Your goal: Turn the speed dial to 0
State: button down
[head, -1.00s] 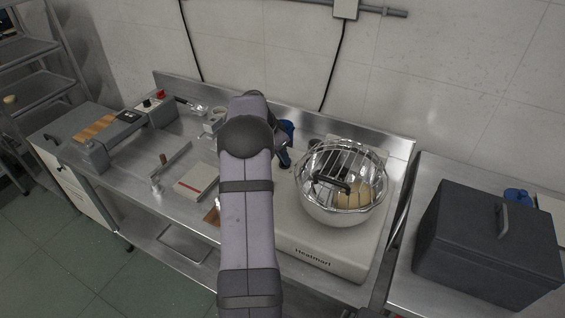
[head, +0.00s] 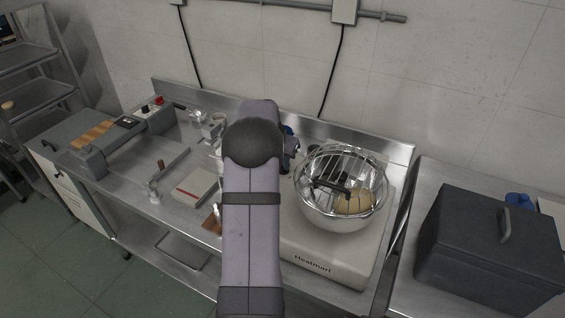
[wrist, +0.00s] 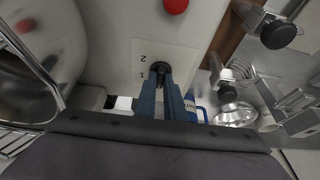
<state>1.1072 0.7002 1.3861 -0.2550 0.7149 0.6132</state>
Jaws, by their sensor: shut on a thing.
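In the wrist view, the speed dial (wrist: 161,68) is a small dark knob on the mixer's pale side panel. My gripper (wrist: 163,82), with two blue fingers, is shut on it. The fingers cover much of the dial, and I cannot tell where it points. The printed marks 2 and 1 (wrist: 142,66) show to its left; no 0 is visible. In the head view, the mixer (head: 325,262) has a steel bowl (head: 340,212) with a wire guard. My arm hides the dial there, and only a bit of my blue gripper shows.
A red button (wrist: 175,5) is above the dial in the wrist view. A steel bowl (wrist: 236,114) and metal utensils lie at the right. In the head view, a dark box (head: 485,245) stands right and a grey machine (head: 90,150) stands left on the steel counter.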

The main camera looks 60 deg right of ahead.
jog(key=shift+r, duration=0.1)
jog(key=c, duration=1.8)
grip_release()
jog(key=shift+c, duration=0.2)
jog(key=b+v, duration=0.1)
jog(key=v, duration=0.6)
jog(key=shift+b, duration=0.4)
jog(key=shift+a+r, duration=0.1)
jog(key=shift+a, duration=0.05)
